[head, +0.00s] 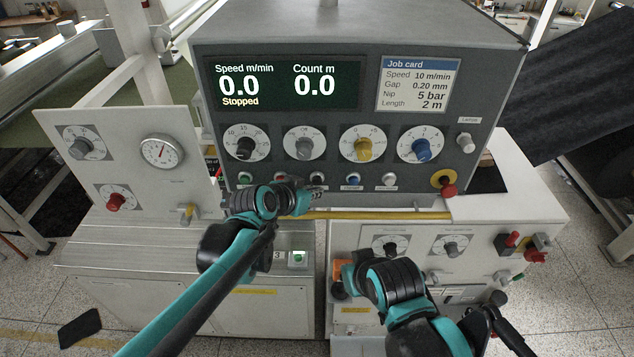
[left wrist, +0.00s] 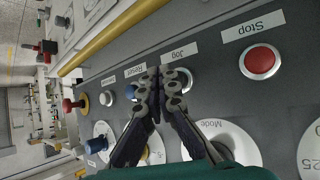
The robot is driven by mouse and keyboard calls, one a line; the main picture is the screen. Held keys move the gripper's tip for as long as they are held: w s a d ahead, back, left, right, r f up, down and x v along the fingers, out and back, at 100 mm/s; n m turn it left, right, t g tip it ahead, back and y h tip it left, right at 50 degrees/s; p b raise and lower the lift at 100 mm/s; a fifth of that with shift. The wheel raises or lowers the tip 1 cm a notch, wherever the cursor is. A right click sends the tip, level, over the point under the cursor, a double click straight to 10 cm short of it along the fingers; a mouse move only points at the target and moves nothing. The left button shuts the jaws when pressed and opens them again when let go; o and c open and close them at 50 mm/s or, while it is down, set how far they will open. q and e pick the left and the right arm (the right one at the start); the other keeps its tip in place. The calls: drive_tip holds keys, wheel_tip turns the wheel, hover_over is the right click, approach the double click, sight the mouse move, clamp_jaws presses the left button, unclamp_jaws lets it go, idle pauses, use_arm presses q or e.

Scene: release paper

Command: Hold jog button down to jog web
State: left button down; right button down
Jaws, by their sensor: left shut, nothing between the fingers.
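In the left wrist view the jog button (left wrist: 187,80) is partly hidden by a finger, under the label "Jog". My left gripper (head: 316,194) is shut and empty, its fingertips (left wrist: 166,78) at the jog button; contact cannot be told. The display (head: 282,82) reads speed 0.0, "Stopped", count 0.0. My right gripper (head: 347,274) is low in front of the lower cabinet, its fingers unclear.
The red stop button (left wrist: 262,62) lies beside the jog button, and the blue reset button (left wrist: 131,92) on its other side. Knobs with dials sit above the row. A yellow bar (head: 375,215) runs below the panel. A red emergency button (head: 448,190) is at the right.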

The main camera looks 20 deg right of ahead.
use_arm(q)
drive_tip(key=shift+w, duration=0.15)
drive_tip(key=shift+w+d, duration=0.1)
drive_tip(key=shift+w, duration=0.15)
